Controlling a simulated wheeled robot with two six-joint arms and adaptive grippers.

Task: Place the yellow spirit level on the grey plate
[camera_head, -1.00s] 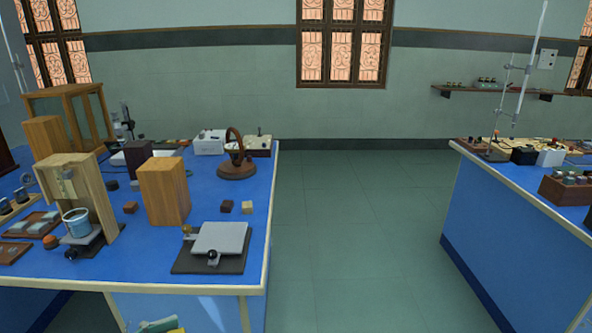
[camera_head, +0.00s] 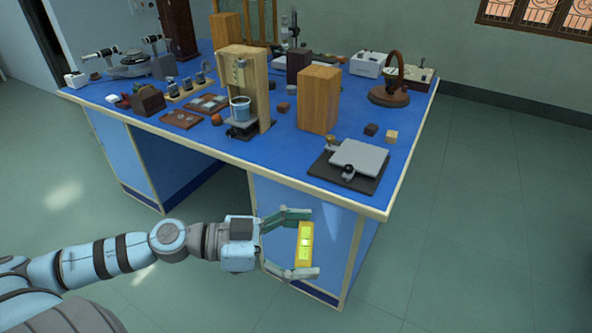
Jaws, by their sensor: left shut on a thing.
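The yellow spirit level (camera_head: 305,245) is between the fingers of my left gripper (camera_head: 303,244), which is shut on it. The gripper holds it upright in front of the blue bench's front panel, lower in the picture than the bench top. The grey plate (camera_head: 359,157) lies on a dark base with small knobs, near the front right corner of the bench top. The plate's top is bare. The level is below and to the left of the plate in the picture, apart from it. My right gripper is not in view.
The blue bench top (camera_head: 240,152) has a pale edge. A wooden stand (camera_head: 243,80) with a cup is further left.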

